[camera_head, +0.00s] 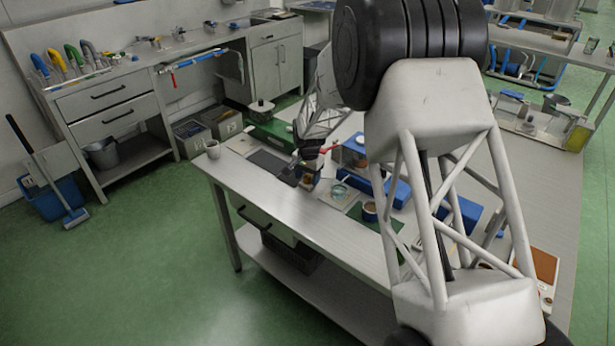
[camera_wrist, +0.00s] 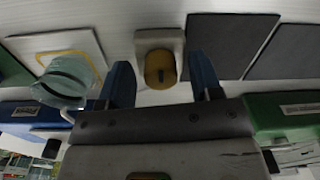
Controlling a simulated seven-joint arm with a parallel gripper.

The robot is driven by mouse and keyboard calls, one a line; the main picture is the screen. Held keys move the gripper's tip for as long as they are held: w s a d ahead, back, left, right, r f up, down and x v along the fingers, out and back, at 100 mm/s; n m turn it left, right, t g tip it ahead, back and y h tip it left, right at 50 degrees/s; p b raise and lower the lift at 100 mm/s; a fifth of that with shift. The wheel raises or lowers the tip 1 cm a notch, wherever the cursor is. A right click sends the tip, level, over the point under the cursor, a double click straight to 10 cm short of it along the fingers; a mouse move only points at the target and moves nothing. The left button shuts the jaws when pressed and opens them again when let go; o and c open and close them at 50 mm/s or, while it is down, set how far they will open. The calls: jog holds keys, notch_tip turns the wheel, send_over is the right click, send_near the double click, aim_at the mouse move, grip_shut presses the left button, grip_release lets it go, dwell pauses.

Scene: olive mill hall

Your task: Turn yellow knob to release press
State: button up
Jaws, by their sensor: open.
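The yellow knob (camera_wrist: 160,70) sits on a pale beige block (camera_wrist: 159,40) in the wrist view. My gripper (camera_wrist: 159,62) is open, with one blue finger to the left of the knob and one to the right. Gaps show between the knob and both fingers, so neither visibly touches it. In the head view my gripper (camera_head: 310,160) is low over the front part of the workbench, and the knob is too small there to make out clearly. I cannot tell which part is the press.
A glass beaker (camera_wrist: 65,80) stands to the left of my gripper on a pale mat with a yellow outline. Dark mats (camera_wrist: 232,42) lie to the right. A green case (camera_wrist: 285,112) and a blue case (camera_wrist: 30,115) are close by.

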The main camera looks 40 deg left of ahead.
jog(key=c, duration=0.9)
jog(key=shift+n, duration=0.5)
jog(key=n, duration=0.3)
jog(key=shift+n, duration=0.3)
jog(key=n, duration=0.9)
jog(key=shift+w, duration=0.1)
jog(key=n, duration=0.4)
jog(key=shift+r+n, duration=0.1)
jog(key=shift+n, duration=0.2)
